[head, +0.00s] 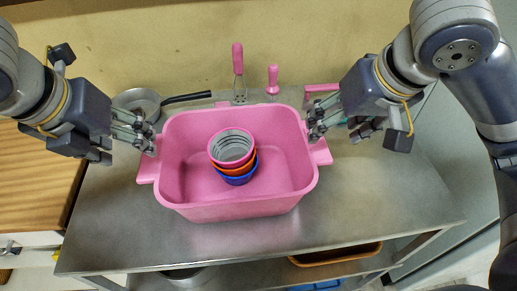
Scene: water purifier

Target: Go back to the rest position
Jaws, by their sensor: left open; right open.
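My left gripper (150,140) is open beside the left handle of a pink tub (228,209). My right gripper (313,128) is open beside the tub's right handle. Both grippers look empty; whether their fingertips touch the handles I cannot tell. The tub stands on a metal table (395,205). Inside it is a stack of nested cups (231,147), with pink, orange and blue rims showing.
A pan (137,101) with a dark handle lies behind the tub at the left. Two pink-handled utensils (238,62) stand behind it. A wooden counter (35,180) is at the left. An orange tray (335,255) sits on the lower shelf. The table's front right is clear.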

